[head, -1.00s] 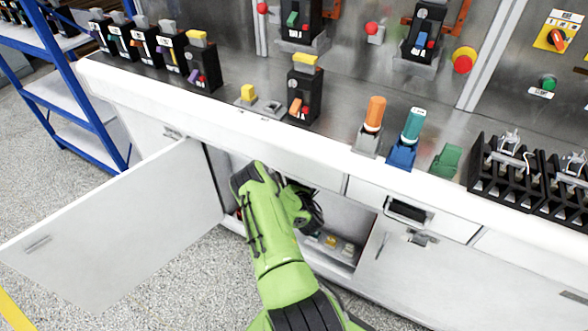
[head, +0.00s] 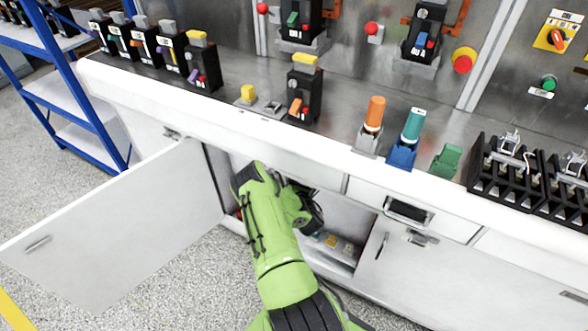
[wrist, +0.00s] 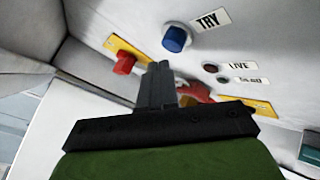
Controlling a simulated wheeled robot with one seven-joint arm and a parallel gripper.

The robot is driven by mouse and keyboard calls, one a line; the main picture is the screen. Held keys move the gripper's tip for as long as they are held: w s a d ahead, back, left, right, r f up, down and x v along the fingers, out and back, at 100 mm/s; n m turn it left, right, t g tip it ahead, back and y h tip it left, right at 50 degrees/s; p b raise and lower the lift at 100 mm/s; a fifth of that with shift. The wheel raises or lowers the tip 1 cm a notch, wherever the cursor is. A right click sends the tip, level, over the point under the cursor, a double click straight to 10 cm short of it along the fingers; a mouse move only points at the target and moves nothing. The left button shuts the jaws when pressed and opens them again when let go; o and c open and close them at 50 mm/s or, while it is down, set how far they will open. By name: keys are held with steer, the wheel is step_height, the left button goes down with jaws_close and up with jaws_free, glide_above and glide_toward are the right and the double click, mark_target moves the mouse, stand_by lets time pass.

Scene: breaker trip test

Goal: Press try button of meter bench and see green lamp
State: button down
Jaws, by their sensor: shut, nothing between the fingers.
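The blue try button (wrist: 175,39) sticks out of a pale panel in the wrist view, beside a TRY label. Below it are two small round lamps, one by a LIVE label (wrist: 210,68) and one by a blurred label (wrist: 222,80). Both look dark, with no green glow. My gripper (wrist: 159,70) is shut and empty. Its tips appear below and left of the blue button, apart from it in the picture. In the head view my green arm reaches into the open cabinet under the meter bench (head: 250,128), and the fingertips are hidden.
A red knob (wrist: 124,62) on a yellow plate sits left of the button. A red part (wrist: 196,92) shows partly behind the fingers. The open cabinet door (head: 115,235) stands left of my arm. A drawer front (head: 440,218) is to the right.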

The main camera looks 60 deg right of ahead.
steer(key=shift+d, duration=0.1)
stand_by(0.4)
steer(key=shift+d, duration=0.3)
steer(key=shift+w+d+b, duration=0.1)
steer(key=shift+d+b, duration=0.35)
steer(key=shift+d, duration=0.1)
stand_by(0.5)
steer(key=shift+a, duration=0.95)
steer(key=a+b, duration=0.1)
steer(key=a, duration=0.2)
steer(key=a+b, duration=0.1)
steer(key=a, duration=0.1)
steer(key=shift+s+b, duration=0.35)
